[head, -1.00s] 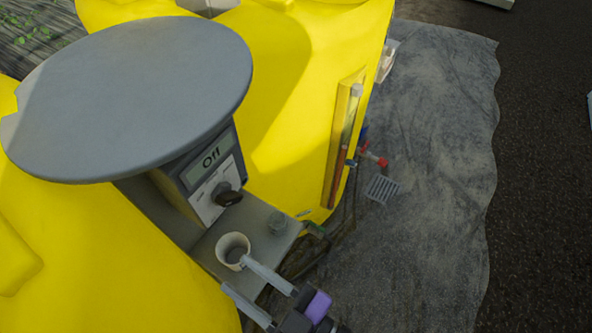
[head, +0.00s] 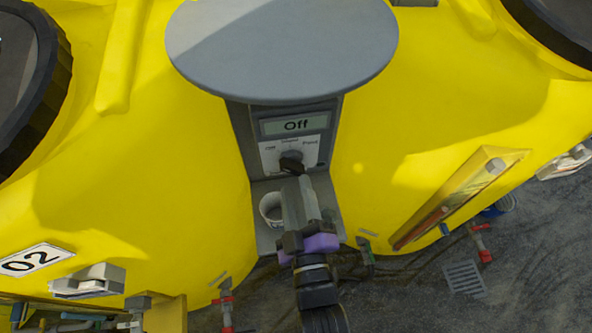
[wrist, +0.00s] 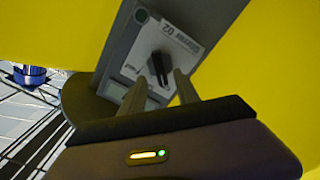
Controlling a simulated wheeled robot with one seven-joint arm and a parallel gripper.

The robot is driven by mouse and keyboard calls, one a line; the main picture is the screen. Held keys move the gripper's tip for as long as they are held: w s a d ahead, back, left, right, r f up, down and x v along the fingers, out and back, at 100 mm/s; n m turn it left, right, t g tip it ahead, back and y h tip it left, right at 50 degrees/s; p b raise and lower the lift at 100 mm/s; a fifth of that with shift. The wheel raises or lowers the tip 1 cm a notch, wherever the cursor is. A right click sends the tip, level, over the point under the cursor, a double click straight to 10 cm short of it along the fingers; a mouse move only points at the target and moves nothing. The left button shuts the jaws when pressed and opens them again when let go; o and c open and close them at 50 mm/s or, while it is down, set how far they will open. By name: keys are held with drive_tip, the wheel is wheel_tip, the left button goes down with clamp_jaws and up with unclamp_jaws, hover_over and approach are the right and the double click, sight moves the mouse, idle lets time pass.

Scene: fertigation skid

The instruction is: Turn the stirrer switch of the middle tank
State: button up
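The stirrer control box (head: 285,122) is grey, mounted on the yellow tank (head: 195,170) under a round grey hood (head: 282,48). Its display (head: 295,125) reads "Off". Below it is a black rotary switch (head: 291,160) on a white plate with marked positions. In the wrist view the switch (wrist: 159,66) sits on a plate marked "02". My gripper (head: 302,185) is in front of the switch. In the wrist view my gripper (wrist: 160,80) has its two fingers apart, with the knob just beyond and between the tips. Contact with the knob cannot be told.
A white cup (head: 271,209) stands on the small grey shelf (head: 268,240) under the box, left of my gripper. A level gauge (head: 440,206) and red-handled valves (head: 480,243) are at right.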

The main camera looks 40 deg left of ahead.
sight(291, 172)
drive_tip(key=shift+p+x, duration=0.3)
drive_tip(key=shift+x, duration=1.95)
clamp_jaws()
